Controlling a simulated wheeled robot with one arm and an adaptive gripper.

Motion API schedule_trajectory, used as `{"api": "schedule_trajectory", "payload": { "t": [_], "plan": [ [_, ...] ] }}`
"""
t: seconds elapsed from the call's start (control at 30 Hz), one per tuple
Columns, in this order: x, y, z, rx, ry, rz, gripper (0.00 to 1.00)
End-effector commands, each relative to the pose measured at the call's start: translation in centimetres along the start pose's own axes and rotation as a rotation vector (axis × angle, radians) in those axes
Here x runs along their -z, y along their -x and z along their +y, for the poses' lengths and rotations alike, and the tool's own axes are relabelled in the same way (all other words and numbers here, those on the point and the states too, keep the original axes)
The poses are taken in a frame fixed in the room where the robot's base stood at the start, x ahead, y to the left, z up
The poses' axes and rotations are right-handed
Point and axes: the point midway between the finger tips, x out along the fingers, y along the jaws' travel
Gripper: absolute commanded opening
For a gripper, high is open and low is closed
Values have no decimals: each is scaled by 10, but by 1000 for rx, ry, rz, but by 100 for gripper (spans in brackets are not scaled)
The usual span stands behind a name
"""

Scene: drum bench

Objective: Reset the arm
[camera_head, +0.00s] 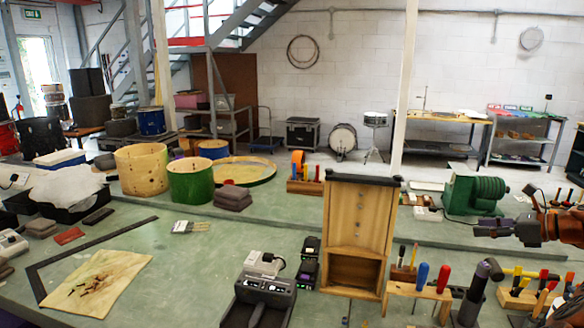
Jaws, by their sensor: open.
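My gripper (482,228) is at the right side of the head view, dark and pointing left, above the bench. Its fingers are apart and nothing shows between them. My arm enters from the right edge behind it. The gripper is right of a wooden cabinet (375,222) and just in front of a green machine with a ribbed drum (474,194). I cannot tell how high it is above the bench.
A tool rack with screwdrivers (418,290) and a hammer (474,290) stand below the gripper. A wooden drum shell (141,170) and a green one (190,182) are at left.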

Motion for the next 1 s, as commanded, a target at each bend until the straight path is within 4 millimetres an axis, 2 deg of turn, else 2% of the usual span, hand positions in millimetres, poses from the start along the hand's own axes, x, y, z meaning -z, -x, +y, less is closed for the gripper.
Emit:
{"api": "schedule_trajectory", "payload": {
  "t": [0.37,0.57,0.67,0.77,1.0],
  "plan": [
    [-15,-46,40,-100,117,12,45],
    [-21,-75,74,-176,213,27,45],
    [-25,-92,99,-224,283,36,45],
    [-24,-114,135,-295,377,54,45],
    [-10,-155,236,-483,650,113,45]
  ]
}}
